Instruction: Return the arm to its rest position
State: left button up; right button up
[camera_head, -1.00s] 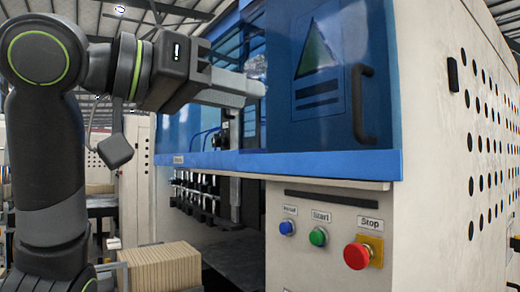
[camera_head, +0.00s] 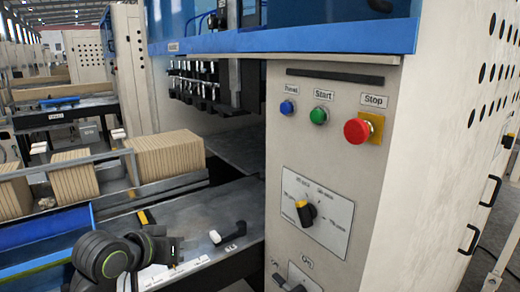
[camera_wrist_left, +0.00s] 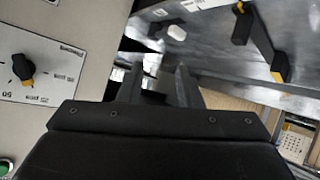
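My left arm (camera_head: 110,258) shows at the lower left of the head view, low in front of the machine's grey bed. Its gripper is hard to make out there. In the left wrist view my left gripper (camera_wrist_left: 158,78) has its two fingers apart with nothing between them. The fingers point toward the grey metal bed, clear of the dial panel (camera_wrist_left: 35,75) at the left. My right arm and gripper are in neither view.
The control panel face carries a blue button (camera_head: 287,107), a green Start button (camera_head: 318,115), a red Stop button (camera_head: 356,131) and a yellow-black dial (camera_head: 305,211). Stacked brown cardboard (camera_head: 168,155) stands on the conveyor at left. A black-handled lever (camera_head: 229,235) sits on the bed.

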pick_arm(q)
jog(key=s+a+f+n+g+y, duration=0.15)
jog(key=s+a+f, duration=0.35)
jog(key=s+f, duration=0.55)
jog(key=s+a+f+n+g+y, duration=0.1)
jog(key=s+a+f+g+y, duration=0.2)
jog(key=s+f, duration=0.75)
jog(key=s+a+f+g+y, duration=0.1)
jog(key=s+a+f, duration=0.2)
jog(key=s, duration=0.4)
jog(key=s+a+f+g+y, duration=0.1)
jog(key=s+a+f, duration=0.1)
jog(key=s+f, duration=0.3)
notch_tip(320, 180, down, 28)
jog(key=s+a+f+g+b, duration=0.1)
jog(key=s+a+g+b, duration=0.1)
jog(key=b, duration=0.4)
jog(key=s+d+f+b, duration=0.1)
jog(key=s+f+b, duration=0.1)
jog(key=s+f, duration=0.5)
jog(key=s+f+b, duration=0.2)
jog(key=s+f, duration=0.5)
jog(key=f, duration=0.5)
jog(key=shift+s+d+f+g, duration=0.15)
jog(key=shift+s+d+g, duration=0.1)
jog(key=shift+d+g, duration=0.15)
